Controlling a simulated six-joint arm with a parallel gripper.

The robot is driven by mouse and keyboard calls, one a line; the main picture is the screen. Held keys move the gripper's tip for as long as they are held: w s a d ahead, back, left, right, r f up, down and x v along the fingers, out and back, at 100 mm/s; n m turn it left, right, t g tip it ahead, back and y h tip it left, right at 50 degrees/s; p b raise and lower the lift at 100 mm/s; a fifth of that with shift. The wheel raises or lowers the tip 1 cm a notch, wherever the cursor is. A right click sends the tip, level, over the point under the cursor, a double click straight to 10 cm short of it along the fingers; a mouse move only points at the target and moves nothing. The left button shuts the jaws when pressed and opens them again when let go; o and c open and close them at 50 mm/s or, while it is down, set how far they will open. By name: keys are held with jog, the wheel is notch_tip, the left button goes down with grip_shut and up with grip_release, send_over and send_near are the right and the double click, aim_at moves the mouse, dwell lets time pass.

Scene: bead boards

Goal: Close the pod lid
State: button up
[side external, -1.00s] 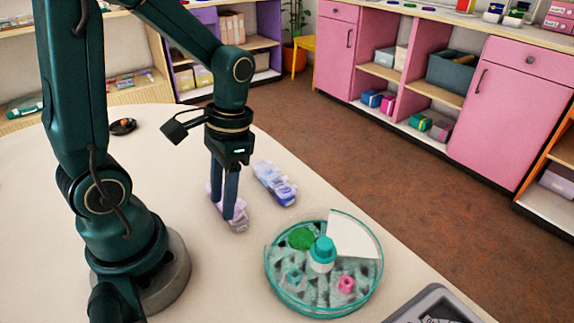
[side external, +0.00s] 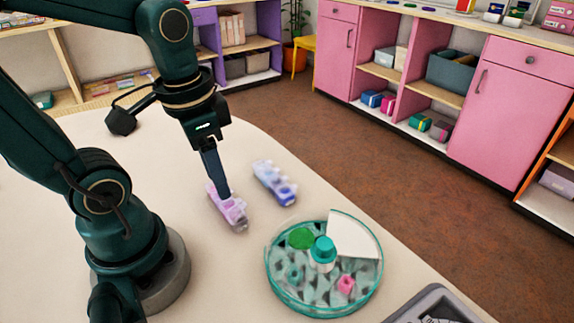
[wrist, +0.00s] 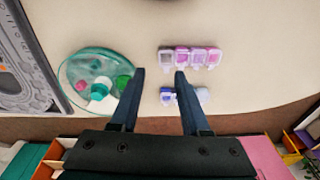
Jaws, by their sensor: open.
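A strip of joined pods in pink and lilac (side external: 232,212) lies on the table; it also shows in the wrist view (wrist: 198,57). A second strip in blue and lilac (side external: 274,184) lies beside it, with a gap between; it shows in the wrist view (wrist: 168,98), partly behind a finger. The pink strip's left end pod looks paler in the wrist view. I cannot tell which lids stand open. My gripper (side external: 226,196) is tilted, its tips close to the pink strip in the side view; contact is unclear. In the wrist view my gripper (wrist: 160,71) is open and empty.
A round clear container with a teal rim (side external: 290,305) stands right of the strips. It has a teal knob (side external: 323,246), a green disc (side external: 300,238) and a pink piece (side external: 346,284). A grey tray (side external: 400,312) is at the front edge. Bare table surrounds the strips.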

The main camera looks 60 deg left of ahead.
jog(key=shift+w+d+r+n+t, duration=0.25)
jog(key=shift+d+r+t, duration=0.6)
jog(key=shift+t, duration=0.2)
jog(key=shift+w+d+r+n+t, duration=0.25)
jog(key=shift+d+r+t, duration=0.55)
jog(key=shift+t, duration=0.25)
